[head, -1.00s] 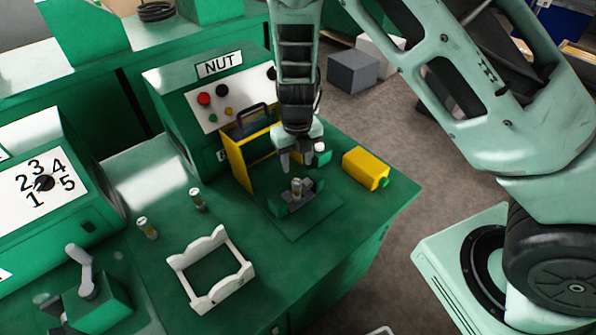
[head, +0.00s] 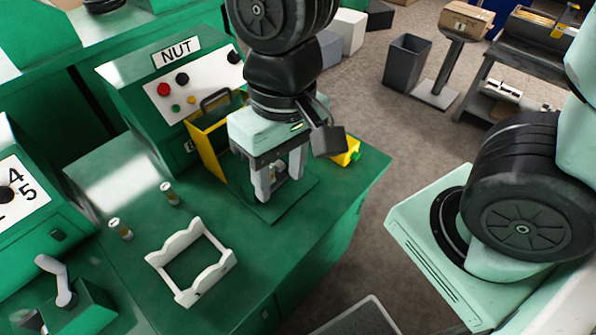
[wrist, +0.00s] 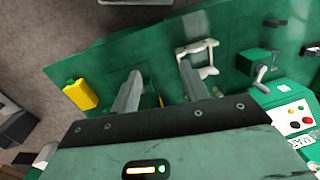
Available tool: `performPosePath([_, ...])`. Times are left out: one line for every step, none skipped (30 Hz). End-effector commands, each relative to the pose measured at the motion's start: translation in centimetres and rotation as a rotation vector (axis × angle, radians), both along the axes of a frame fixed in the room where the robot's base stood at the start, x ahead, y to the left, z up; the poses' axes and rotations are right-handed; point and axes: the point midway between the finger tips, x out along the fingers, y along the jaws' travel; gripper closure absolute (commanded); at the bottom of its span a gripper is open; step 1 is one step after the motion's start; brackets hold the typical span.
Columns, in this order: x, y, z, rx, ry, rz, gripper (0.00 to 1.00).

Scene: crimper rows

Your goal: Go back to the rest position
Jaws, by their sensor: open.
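My gripper (head: 279,182) is open in the head view, above the green bench (head: 290,240) on the fixture plate in front of the NUT machine (head: 150,95). Its two fingers point down, with a small metal part partly visible between and behind them. In the wrist view my gripper (wrist: 158,95) has its fingers spread, with nothing held between them. The fixture is mostly hidden behind the gripper.
A white cradle (head: 165,258) and two small cylindrical parts (head: 170,193) stand left of my gripper. A yellow box (head: 345,150) is partly hidden behind it; it shows in the wrist view (wrist: 80,94). A yellow guard (head: 207,150) is close by.

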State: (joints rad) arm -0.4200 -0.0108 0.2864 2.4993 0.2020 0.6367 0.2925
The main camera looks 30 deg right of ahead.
Motion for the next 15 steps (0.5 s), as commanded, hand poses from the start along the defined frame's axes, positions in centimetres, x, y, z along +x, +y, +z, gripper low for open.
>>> performPosePath([-0.8, -0.4, 0.4, -0.008, -0.03, 0.119, 0.55])
performPosePath([-1.2, -0.6, 0.5, -0.013, -0.044, 0.184, 0.55])
performPosePath([-1.6, -0.9, 0.6, -0.021, -0.058, 0.26, 0.55])
performPosePath([-1.9, -1.0, 0.7, -0.026, -0.068, 0.306, 0.55])
performPosePath([-2.0, -1.1, 0.7, -0.03, -0.075, 0.343, 0.55])
performPosePath([-2.3, -1.2, 0.8, -0.034, -0.082, 0.381, 0.55])
performPosePath([-2.4, -1.3, 0.8, -0.037, -0.086, 0.402, 0.55])
performPosePath([-2.4, -1.4, 0.8, -0.039, -0.088, 0.415, 0.55])
performPosePath([-2.5, -1.4, 0.8, -0.04, -0.089, 0.426, 0.55])
performPosePath([-2.5, -1.4, 0.8, -0.04, -0.089, 0.429, 0.55])
performPosePath([-2.5, -1.4, 0.8, -0.04, -0.089, 0.429, 0.55])
performPosePath([-2.5, -1.4, 0.8, -0.04, -0.089, 0.428, 0.55])
performPosePath([-2.5, -1.4, 0.8, -0.039, -0.088, 0.427, 0.55])
performPosePath([-2.5, -1.4, 0.8, -0.039, -0.088, 0.427, 0.55])
performPosePath([-2.5, -1.4, 0.8, -0.039, -0.088, 0.426, 0.55])
